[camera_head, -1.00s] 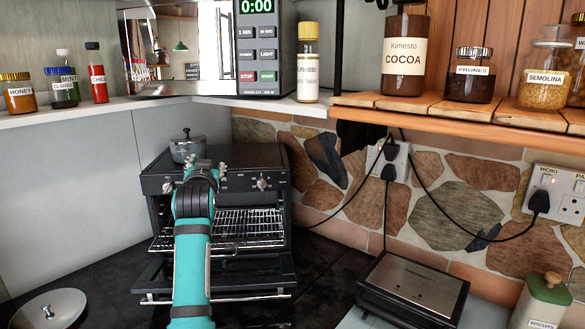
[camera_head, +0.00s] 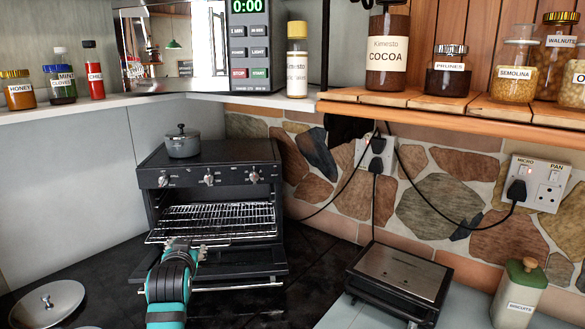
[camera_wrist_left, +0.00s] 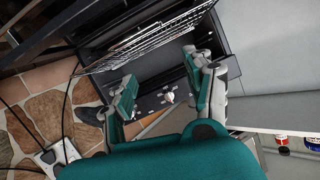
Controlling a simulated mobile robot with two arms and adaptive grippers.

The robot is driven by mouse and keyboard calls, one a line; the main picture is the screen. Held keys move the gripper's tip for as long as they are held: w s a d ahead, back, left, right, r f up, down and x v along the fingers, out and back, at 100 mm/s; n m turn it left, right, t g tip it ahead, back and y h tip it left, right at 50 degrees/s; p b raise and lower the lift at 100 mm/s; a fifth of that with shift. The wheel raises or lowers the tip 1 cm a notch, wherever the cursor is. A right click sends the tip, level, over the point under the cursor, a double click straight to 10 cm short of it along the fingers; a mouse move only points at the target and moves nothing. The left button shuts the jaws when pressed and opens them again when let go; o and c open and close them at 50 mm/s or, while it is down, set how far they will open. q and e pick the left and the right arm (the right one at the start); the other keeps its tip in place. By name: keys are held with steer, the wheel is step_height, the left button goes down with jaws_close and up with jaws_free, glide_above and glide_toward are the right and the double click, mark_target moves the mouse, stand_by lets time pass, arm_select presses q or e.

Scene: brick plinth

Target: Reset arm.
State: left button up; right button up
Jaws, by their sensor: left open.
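My left gripper (camera_head: 186,243) is in front of the small black oven (camera_head: 225,268), low near its open door. In the left wrist view the gripper (camera_wrist_left: 160,68) has its two fingers spread, with nothing between them. That view also shows the oven's wire rack (camera_wrist_left: 150,38) beyond the fingers. In the head view, the oven's door is folded down and the rack (camera_head: 215,220) shows empty. My right gripper is in neither view.
A lidded grey pot (camera_head: 182,143) sits on the oven. A grey lid (camera_head: 47,303) lies at the lower left. A black-and-silver grill appliance (camera_head: 402,274) and a green-topped biscuits tin (camera_head: 520,290) stand to the right. Jars line the shelf (camera_head: 450,112) above.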

arm_select(q)
steer(key=s+f+g+h, duration=0.1)
steer(key=s+f+g, duration=0.4)
steer(key=s+f, duration=1.35)
steer(key=s+d+f+m+g+h, duration=0.1)
steer(key=s+d+f+g, duration=0.1)
steer(key=s, duration=0.7)
steer(key=s+d+f+m+g+h, duration=0.1)
steer(key=s+f+g, duration=0.1)
steer(key=s, duration=0.6)
steer(key=s+d+f+g, duration=0.1)
steer(key=s+d+f, duration=0.1)
steer(key=s, duration=0.7)
step_height(320, 180, down, 25)
steer(key=g, duration=0.2)
steer(key=s+a+f, duration=0.3)
steer(key=s+f, duration=1.4)
steer(key=shift+s+f+m+g+b, duration=0.25)
steer(key=shift+f+m+g+b, duration=0.05)
steer(key=shift+m+g+b, duration=0.15)
steer(key=shift+a, duration=0.1)
